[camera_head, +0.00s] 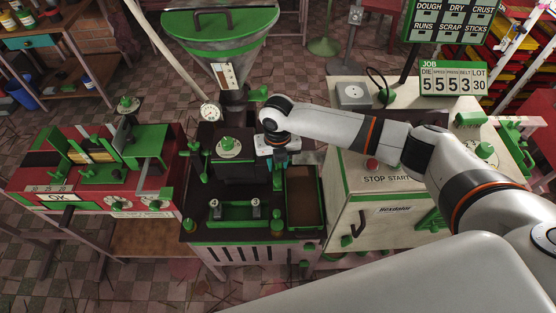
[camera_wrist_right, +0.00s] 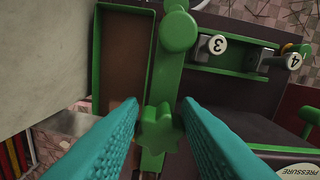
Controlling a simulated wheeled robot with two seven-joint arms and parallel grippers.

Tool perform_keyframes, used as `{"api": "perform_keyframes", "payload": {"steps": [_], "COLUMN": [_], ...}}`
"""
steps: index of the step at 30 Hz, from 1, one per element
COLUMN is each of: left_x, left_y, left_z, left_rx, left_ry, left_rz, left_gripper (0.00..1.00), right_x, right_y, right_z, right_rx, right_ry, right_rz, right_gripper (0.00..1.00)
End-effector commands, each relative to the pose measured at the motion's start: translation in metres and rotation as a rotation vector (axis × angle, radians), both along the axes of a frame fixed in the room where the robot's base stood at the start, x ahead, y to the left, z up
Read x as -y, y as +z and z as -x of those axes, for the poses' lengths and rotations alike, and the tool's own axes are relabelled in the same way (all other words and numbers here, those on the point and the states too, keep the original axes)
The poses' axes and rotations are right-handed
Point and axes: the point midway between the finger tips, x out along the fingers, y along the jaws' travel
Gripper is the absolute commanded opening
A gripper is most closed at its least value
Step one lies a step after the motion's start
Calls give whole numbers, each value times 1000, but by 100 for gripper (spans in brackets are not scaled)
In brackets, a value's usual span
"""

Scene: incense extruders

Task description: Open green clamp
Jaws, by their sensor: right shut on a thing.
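In the head view my right gripper (camera_head: 279,160) reaches down over the dark machine top, beside the brown-floored tray. In the right wrist view its two teal fingers (camera_wrist_right: 161,110) stand on either side of a green lobed knob (camera_wrist_right: 160,130) and are shut on it. The knob sits at the near end of a green clamp bar (camera_wrist_right: 168,75), which runs away to a rounded green end (camera_wrist_right: 178,31). In the head view the knob is mostly hidden by my gripper. My left gripper is not in view.
The green-rimmed tray (camera_wrist_right: 97,60) lies close beside the clamp. Stubs marked 3 (camera_wrist_right: 213,45) and 4 (camera_wrist_right: 291,61) stand on the other side. A hopper (camera_head: 220,38) rises behind the machine. A cream cabinet (camera_head: 370,262) is at right, a red bench (camera_head: 20,203) at left.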

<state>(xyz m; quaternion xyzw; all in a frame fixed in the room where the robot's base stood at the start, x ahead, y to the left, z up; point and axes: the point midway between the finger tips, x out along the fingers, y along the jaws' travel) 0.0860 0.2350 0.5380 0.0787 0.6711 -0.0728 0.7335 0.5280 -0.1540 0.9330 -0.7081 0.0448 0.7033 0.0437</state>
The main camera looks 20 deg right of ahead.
Motion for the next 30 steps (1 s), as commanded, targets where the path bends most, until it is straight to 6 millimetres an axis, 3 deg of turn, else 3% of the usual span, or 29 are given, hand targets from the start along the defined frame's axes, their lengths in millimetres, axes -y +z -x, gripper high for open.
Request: {"api": "perform_keyframes", "payload": {"steps": [1,14,15,18,30], "left_x": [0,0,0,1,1], "left_y": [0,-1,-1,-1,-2], "left_z": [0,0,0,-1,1], "left_rx": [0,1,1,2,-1], "left_ry": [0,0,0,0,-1], "left_rz": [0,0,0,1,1], "left_gripper": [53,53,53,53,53], "right_x": [-6,-7,-7,-6,-3], "right_y": [-7,-7,-7,-6,3], "right_z": [10,10,10,8,4], "right_rx": [-25,-24,-24,-21,-11], "right_ry": [13,14,14,12,5], "right_rz": [-6,-8,-8,-8,-5], "right_gripper": [0,0,34,50,53]}}
